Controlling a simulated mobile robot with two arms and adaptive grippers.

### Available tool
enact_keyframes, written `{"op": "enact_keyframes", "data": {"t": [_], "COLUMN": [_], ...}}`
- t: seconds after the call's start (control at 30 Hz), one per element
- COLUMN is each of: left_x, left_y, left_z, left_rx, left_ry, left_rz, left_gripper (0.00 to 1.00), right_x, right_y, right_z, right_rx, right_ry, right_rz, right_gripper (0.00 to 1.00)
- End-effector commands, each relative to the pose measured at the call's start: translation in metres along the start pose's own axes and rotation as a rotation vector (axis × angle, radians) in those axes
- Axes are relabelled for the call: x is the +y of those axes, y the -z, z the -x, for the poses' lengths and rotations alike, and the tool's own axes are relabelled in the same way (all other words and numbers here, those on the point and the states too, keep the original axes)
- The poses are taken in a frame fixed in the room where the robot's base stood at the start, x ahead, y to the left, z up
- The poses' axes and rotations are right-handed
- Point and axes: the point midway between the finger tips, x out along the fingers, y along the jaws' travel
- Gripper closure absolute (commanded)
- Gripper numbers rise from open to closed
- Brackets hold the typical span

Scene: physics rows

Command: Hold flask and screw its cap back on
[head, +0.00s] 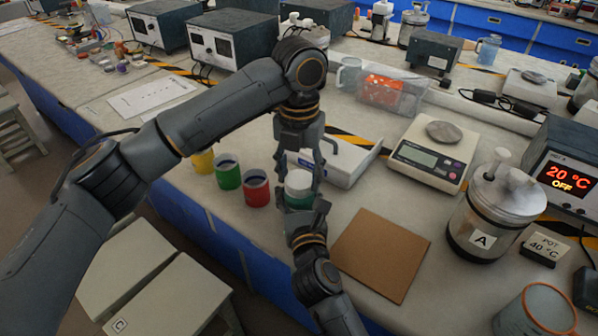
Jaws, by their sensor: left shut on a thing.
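The flask (298,202) is a small container with a green body, upright near the front edge of the bench. Its white cap (299,180) is at the top. I cannot tell whether the cap is seated or only resting there. My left gripper (302,172) points down from above, its fingers shut on the cap from both sides. My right gripper (303,211) comes up from below in front of the flask and hides its lower part. Whether its fingers are open or closed on the body is hidden.
Red (257,192), green (228,174) and yellow (203,162) cups stand close on the left. A brown board (380,255) lies at right, with a scale (434,153) behind it. A lidded pot (490,215) stands further right. A white device (345,160) sits just behind the flask.

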Motion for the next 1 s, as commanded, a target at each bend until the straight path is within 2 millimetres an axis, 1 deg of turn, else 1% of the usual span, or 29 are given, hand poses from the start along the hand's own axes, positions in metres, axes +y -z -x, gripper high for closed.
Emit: {"op": "enact_keyframes", "data": {"t": [0.07, 0.2, 0.23, 0.27, 0.3, 0.33, 0.63, 0.73, 0.83, 1.0], "left_x": [0.001, 0.001, 0.001, 0.001, 0.001, 0.001, 0.000, 0.000, 0.000, 0.000], "left_y": [-0.001, -0.001, -0.001, -0.001, -0.001, -0.001, 0.000, -0.001, -0.001, -0.001], "left_z": [0.001, 0.001, 0.001, 0.001, 0.001, 0.001, 0.001, 0.005, 0.015, 0.038], "left_rx": [-0.004, -0.004, -0.004, -0.004, -0.003, -0.003, -0.001, -0.002, -0.003, -0.002], "left_ry": [-0.001, -0.001, -0.001, -0.001, -0.001, -0.001, -0.001, 0.000, -0.002, -0.001], "left_rz": [-0.113, -0.098, -0.097, -0.097, -0.097, -0.097, -0.097, -0.097, -0.097, -0.096], "left_gripper": [0.65, 0.65, 0.44, 0.38, 0.30, 0.25, 0.25, 0.25, 0.25, 0.25], "right_x": [0.000, 0.000, 0.000, 0.000, 0.000, 0.000, 0.000, 0.000, 0.000, 0.000], "right_y": [0.001, 0.001, 0.001, 0.001, 0.001, 0.001, 0.001, 0.001, 0.001, 0.001], "right_z": [0.000, 0.000, 0.000, 0.000, 0.000, 0.000, 0.000, 0.000, 0.000, 0.000], "right_rx": [0.003, 0.003, 0.003, 0.003, 0.003, 0.003, 0.003, 0.003, 0.003, 0.003], "right_ry": [0.000, 0.000, 0.000, 0.000, 0.000, 0.000, 0.000, 0.000, 0.000, 0.000], "right_rz": [0.000, 0.000, 0.000, 0.000, 0.000, 0.000, 0.000, 0.000, 0.000, 0.000], "right_gripper": [1.00, 1.00, 1.00, 1.00, 1.00, 1.00, 1.00, 1.00, 1.00, 1.00]}}
